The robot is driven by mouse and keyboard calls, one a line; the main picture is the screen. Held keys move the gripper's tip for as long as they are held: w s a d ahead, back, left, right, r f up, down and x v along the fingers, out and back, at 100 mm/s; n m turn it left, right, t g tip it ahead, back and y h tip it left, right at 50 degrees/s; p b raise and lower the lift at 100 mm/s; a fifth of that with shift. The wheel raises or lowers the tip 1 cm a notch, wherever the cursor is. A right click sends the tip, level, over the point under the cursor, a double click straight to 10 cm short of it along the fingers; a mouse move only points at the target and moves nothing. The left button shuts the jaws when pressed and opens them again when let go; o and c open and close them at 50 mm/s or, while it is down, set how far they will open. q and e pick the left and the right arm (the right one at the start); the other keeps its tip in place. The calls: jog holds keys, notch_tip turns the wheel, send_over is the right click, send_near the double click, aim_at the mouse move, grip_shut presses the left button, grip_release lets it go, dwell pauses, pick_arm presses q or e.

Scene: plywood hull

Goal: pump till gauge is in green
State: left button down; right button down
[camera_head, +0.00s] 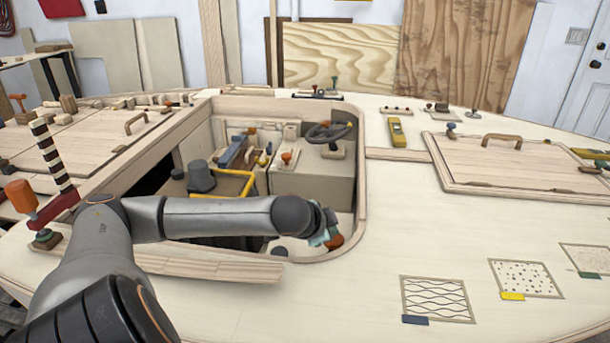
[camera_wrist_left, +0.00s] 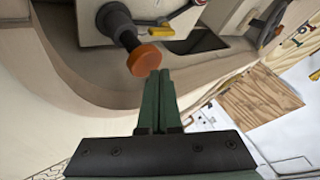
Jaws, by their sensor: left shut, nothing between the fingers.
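My left gripper (camera_head: 322,236) reaches over the open cockpit well to its near right corner. In the left wrist view its green fingers (camera_wrist_left: 160,76) are shut together with nothing between them. An orange round knob (camera_wrist_left: 146,60) on a black rod (camera_wrist_left: 120,28) is just ahead and left of the fingertips; I cannot tell whether they touch. The orange knob (camera_head: 334,242) also shows beside the gripper in the head view, partly covered. I cannot pick out a gauge or its green zone in either view. My right gripper is not in view.
The well's wooden rim (camera_head: 361,150) surrounds the opening. Inside are a yellow rail (camera_head: 235,173), a grey cylinder (camera_head: 201,176) and a black wheel (camera_head: 328,132). A striped post (camera_head: 52,155) stands at left. A hatch (camera_head: 520,165) lies at right. The near right deck is flat with patterned patches.

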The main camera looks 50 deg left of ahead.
pick_arm(q)
jog(key=shift+f, duration=0.4)
dwell(0.5)
